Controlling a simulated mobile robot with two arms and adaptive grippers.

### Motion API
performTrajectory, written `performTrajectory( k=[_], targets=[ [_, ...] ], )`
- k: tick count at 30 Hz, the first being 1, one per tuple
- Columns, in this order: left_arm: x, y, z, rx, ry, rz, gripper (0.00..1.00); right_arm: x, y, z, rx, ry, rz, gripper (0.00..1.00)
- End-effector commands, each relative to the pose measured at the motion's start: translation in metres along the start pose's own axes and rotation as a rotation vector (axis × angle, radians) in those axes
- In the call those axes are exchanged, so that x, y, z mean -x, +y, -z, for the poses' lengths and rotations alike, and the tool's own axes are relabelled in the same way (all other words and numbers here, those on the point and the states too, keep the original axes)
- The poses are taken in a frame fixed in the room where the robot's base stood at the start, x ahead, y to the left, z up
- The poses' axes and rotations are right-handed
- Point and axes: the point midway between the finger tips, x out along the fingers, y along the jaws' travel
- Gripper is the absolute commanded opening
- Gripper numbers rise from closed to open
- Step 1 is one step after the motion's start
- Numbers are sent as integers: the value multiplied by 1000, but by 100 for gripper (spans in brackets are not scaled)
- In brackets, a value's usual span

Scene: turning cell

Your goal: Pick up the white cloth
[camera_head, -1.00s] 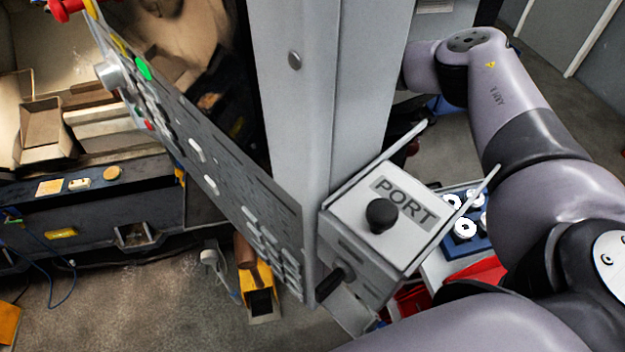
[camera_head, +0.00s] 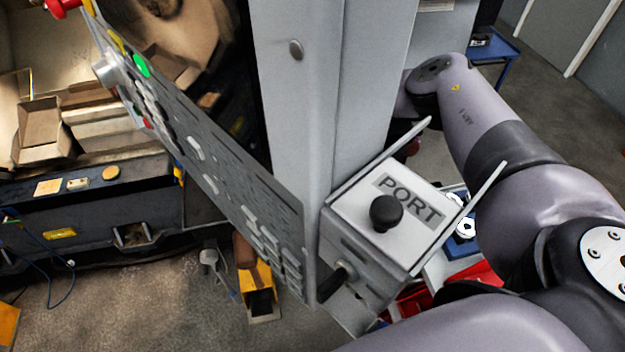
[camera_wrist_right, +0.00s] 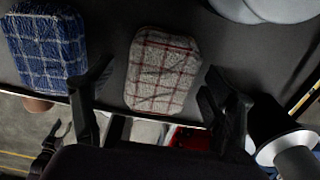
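The white cloth (camera_wrist_right: 163,70), folded with a red check pattern, lies on a dark surface in the right wrist view. My right gripper (camera_wrist_right: 158,80) is open, with one finger to each side of the cloth's near part. I cannot tell how far the fingers are from the cloth, and neither finger is closed on it. In the head view my right arm passes behind the grey machine column, which hides the gripper and the cloth. My left gripper is in neither view.
A blue checked cloth (camera_wrist_right: 47,47) lies left of the white one. A black and white spool-like object (camera_wrist_right: 280,135) is at the right. In the head view, the PORT box (camera_head: 390,215) and the control panel (camera_head: 215,170) stand close in front.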

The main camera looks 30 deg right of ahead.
Motion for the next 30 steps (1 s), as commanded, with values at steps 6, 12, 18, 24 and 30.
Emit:
performTrajectory(
  k=[6, 12, 18, 24, 30],
  targets=[
    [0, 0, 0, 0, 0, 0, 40, 0, 0, 0, 0, 0, 0, 62],
    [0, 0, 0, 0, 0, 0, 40, 0, 0, 0, 0, 0, 0, 49],
    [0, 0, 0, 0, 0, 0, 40, 0, 0, 0, 0, 0, 0, 36],
    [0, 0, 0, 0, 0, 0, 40, 1, 0, 0, -1, -1, 0, 23],
    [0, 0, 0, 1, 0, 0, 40, 2, 0, -1, -1, -1, 0, 23]
  ],
)
